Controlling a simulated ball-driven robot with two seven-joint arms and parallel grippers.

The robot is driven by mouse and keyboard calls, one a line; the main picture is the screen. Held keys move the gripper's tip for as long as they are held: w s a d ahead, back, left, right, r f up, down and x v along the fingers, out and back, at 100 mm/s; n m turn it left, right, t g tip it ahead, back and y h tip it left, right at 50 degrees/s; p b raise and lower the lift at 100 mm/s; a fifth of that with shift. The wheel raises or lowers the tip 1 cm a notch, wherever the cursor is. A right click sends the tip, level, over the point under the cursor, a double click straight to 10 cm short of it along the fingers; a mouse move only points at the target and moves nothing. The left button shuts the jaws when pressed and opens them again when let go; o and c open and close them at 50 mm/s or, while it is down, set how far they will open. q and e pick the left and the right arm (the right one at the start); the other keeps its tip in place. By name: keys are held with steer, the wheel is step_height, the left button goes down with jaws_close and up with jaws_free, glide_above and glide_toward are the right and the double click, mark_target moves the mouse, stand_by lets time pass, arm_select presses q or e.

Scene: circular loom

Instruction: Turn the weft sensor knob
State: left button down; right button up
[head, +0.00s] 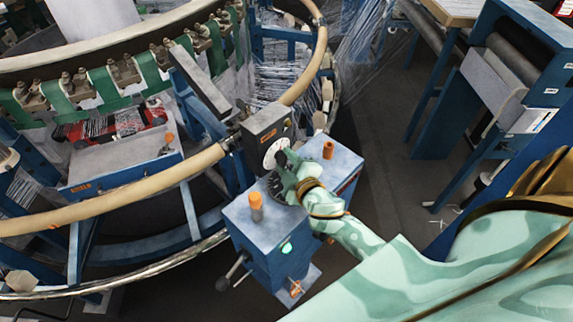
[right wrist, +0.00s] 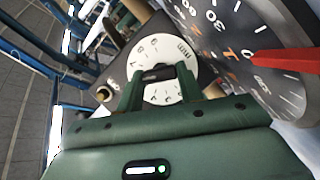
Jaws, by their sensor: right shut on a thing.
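The weft sensor knob has a white numbered dial (head: 275,153) on the front of a dark grey box (head: 264,128) beside the loom ring. The dial also fills the middle of the right wrist view (right wrist: 164,52). My right gripper (head: 284,163) reaches the dial from the right. In the right wrist view its two green fingers (right wrist: 158,82) are shut on the dark grip bar of the knob (right wrist: 157,74), one at each side. The fingers hide part of the dial. My left gripper is in neither view.
A large black dial (right wrist: 245,40) with a red pointer (right wrist: 288,60) stands close to the right of my fingers. Blue control boxes (head: 262,237) below carry orange knobs (head: 256,206) and a green light (head: 287,248). The tan loom ring (head: 150,196) curves behind. Grey floor (head: 395,185) lies open to the right.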

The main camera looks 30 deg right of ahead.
stand_by(0.3)
steer(key=o, duration=1)
steer(key=shift+s, duration=0.1)
steer(key=b+v, duration=0.1)
steer(key=v, duration=1.5)
steer(key=shift+s+a+r+b, duration=0.1)
steer(key=shift+b, duration=0.2)
